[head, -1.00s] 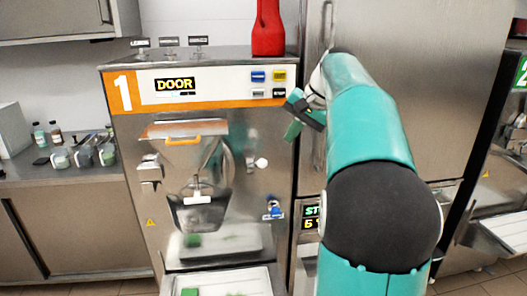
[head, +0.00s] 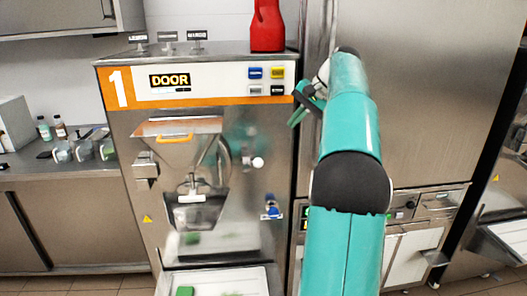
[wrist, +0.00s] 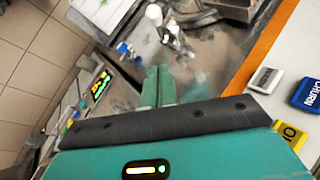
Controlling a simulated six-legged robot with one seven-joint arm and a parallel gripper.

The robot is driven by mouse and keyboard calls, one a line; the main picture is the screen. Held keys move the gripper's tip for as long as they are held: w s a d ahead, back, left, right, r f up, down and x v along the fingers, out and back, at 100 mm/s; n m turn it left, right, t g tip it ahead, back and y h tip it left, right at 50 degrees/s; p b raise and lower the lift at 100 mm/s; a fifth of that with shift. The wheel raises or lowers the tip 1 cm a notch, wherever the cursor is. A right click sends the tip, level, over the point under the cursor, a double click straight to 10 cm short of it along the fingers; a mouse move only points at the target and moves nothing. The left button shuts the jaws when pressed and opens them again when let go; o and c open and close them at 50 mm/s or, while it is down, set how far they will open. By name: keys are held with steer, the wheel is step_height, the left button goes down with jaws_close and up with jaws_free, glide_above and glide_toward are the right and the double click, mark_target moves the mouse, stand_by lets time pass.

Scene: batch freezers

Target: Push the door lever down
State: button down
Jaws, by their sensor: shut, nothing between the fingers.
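Machine 1 (head: 120,190) is a steel batch freezer with a DOOR display (head: 170,80). A lever with a white ball knob (head: 258,162) sticks out to the right of the hopper on its front. In the wrist view the white knob (wrist: 153,12) shows at the top. A blue-handled tap (head: 271,207) sits lower on the front and also shows in the wrist view (wrist: 125,50). I cannot tell for certain which is the door lever. My gripper (head: 297,117) is shut and empty, above and right of the white knob, apart from it. Its green fingers (wrist: 158,82) are together.
A hopper with an orange handle (head: 175,138) and a clear chute are on the machine front. Coloured buttons (head: 266,80) sit near my gripper. A red bottle (head: 267,25) stands on top. A tall steel cabinet (head: 440,90) is at the right.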

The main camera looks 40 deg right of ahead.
mark_target(255, 163)
steer(key=s+a+x, duration=0.1)
steer(key=a+x, duration=0.1)
steer(key=x, duration=1)
steer(key=shift+a+f, duration=0.25)
steer(key=shift+a, duration=0.15)
steer(key=shift+s+f, duration=0.1)
